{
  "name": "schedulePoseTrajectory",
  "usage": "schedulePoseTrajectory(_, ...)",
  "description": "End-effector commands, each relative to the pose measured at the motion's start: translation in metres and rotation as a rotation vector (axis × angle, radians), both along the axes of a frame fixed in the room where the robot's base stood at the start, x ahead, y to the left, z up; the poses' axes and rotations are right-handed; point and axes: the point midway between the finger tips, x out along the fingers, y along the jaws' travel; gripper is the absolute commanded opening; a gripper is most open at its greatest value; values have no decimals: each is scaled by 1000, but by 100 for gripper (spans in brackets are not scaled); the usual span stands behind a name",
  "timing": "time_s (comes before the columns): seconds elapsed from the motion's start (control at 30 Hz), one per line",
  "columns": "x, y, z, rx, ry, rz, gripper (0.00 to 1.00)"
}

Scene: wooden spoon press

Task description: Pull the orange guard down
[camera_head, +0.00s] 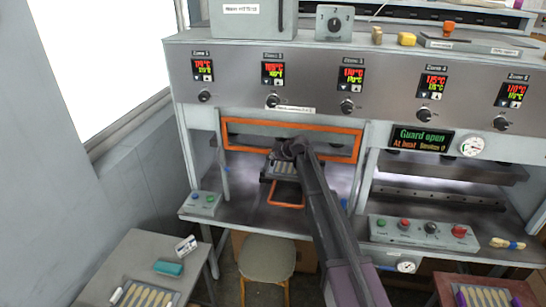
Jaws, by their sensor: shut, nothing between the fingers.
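The orange guard (340,129) is a wide rectangular frame across the left press opening, raised just below the heated panel. The display (422,139) reads "Guard open". My arm reaches in from the lower right, and my gripper (283,154) is at its far end, in front of the middle of the guard. It is shut and appears empty. The arm end hides part of the guard's lower bar, so I cannot tell whether the fingers touch it. A dark tray (268,178) with pale spoon shapes and an orange loop handle (286,206) lies below the gripper.
A button box (201,203) stands left of the opening, and a control box (424,232) stands to the right. A stool (266,258) is below the bench. A side table (137,262) holds spoons at the lower left. Several temperature displays with knobs line the panel above.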

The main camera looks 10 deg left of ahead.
Motion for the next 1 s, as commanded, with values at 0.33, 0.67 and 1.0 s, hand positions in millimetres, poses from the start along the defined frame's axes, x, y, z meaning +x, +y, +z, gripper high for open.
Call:
schedulePoseTrajectory(0.33, 0, 0, -57, 0, -1, 1, 0)
schedulePoseTrajectory(0.67, 0, 1, -102, 0, -1, 1, 0)
schedulePoseTrajectory(1.0, 0, 1, -149, -1, 0, 1, 0)
